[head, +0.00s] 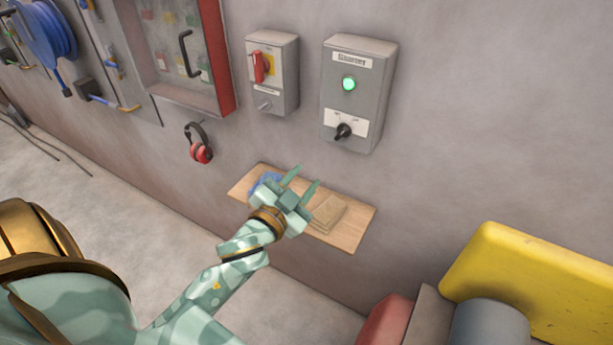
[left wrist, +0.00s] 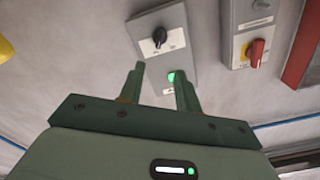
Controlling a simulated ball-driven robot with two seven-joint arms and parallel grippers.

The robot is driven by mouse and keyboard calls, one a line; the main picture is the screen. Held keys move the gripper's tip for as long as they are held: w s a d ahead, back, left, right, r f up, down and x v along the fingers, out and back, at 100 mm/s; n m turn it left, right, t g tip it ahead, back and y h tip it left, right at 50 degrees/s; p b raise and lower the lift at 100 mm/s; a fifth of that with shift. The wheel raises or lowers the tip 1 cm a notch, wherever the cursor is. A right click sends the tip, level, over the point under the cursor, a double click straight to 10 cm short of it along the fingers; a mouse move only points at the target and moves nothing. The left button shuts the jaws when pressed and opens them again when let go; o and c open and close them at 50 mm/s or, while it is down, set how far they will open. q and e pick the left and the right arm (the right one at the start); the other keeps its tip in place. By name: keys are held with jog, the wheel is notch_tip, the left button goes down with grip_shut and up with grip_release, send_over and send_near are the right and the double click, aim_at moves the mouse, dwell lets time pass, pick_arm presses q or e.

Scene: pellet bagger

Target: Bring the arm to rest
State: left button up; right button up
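My left gripper (head: 304,182) is held out over a small wooden shelf (head: 349,232) on the wall. Its two fingers stand apart with nothing between them, so it is open and empty. In the left wrist view the fingers (left wrist: 159,88) point toward the wall, with a grey control box (left wrist: 180,50) beyond them. In the head view that box (head: 364,78) has a lit green lamp (head: 348,84) and a black knob (head: 343,132). The gripper is below the box and apart from it. My right gripper is not in view.
A grey switch box with a red handle (head: 258,67) hangs left of the control box. Red ear defenders (head: 201,152) hang on the wall. A blue item (head: 264,181) and a brown flat stack (head: 328,212) lie on the shelf. A yellow part (head: 530,285) stands at lower right.

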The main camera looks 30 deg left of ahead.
pick_arm(q)
jog(key=s+f+g+b, duration=0.1)
jog(key=s+f+g, duration=0.2)
jog(key=f, duration=0.8)
jog(key=s+f+g, duration=0.2)
jog(key=s+f, duration=0.1)
jog(key=f, duration=0.9)
jog(key=s+f+g+b, duration=0.1)
jog(key=s+f+g, duration=0.2)
jog(key=f, duration=0.8)
jog(key=s+d+f+n+g+b, duration=0.1)
jog(key=s+f+g+b, duration=0.2)
jog(key=s+f, duration=1)
jog(key=s+d+f+g+h+b, duration=0.1)
jog(key=s+f+g+b, duration=0.2)
jog(key=s+f, duration=0.9)
jog(key=s+g, duration=0.3)
jog(key=s, duration=0.2)
jog(key=shift+s+d+f+n, duration=0.35)
jog(key=shift+s+f+n, duration=0.05)
